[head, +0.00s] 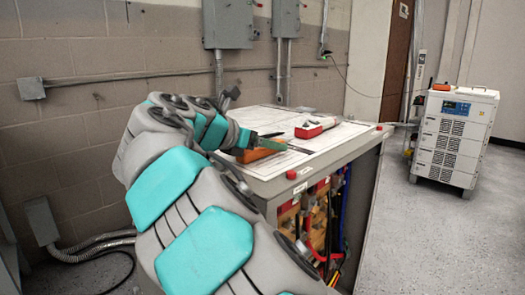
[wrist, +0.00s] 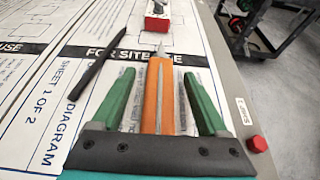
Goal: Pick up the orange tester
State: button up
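The orange tester (wrist: 158,100) is a long orange body with a grey strip along it and a thin metal tip at its far end. It lies on the printed diagram sheet (wrist: 35,95). My gripper (wrist: 159,78) has its green fingers on both sides of it, with a visible gap on each side. The tester's near end is hidden behind the gripper's dark base. In the head view the orange tester (head: 260,154) shows near the left edge of the cabinet top, partly hidden by my gripper (head: 272,142).
A black pen (wrist: 98,62) lies left of the tester. A red and white device (head: 315,127) lies farther along the cabinet top (head: 343,150), beyond the tester's tip. Red knobs sit at the top's edge. A white wheeled unit (head: 455,137) stands right, across open floor.

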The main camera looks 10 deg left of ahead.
grip_shut()
dwell(0.4)
jog(key=shift+r, duration=0.1)
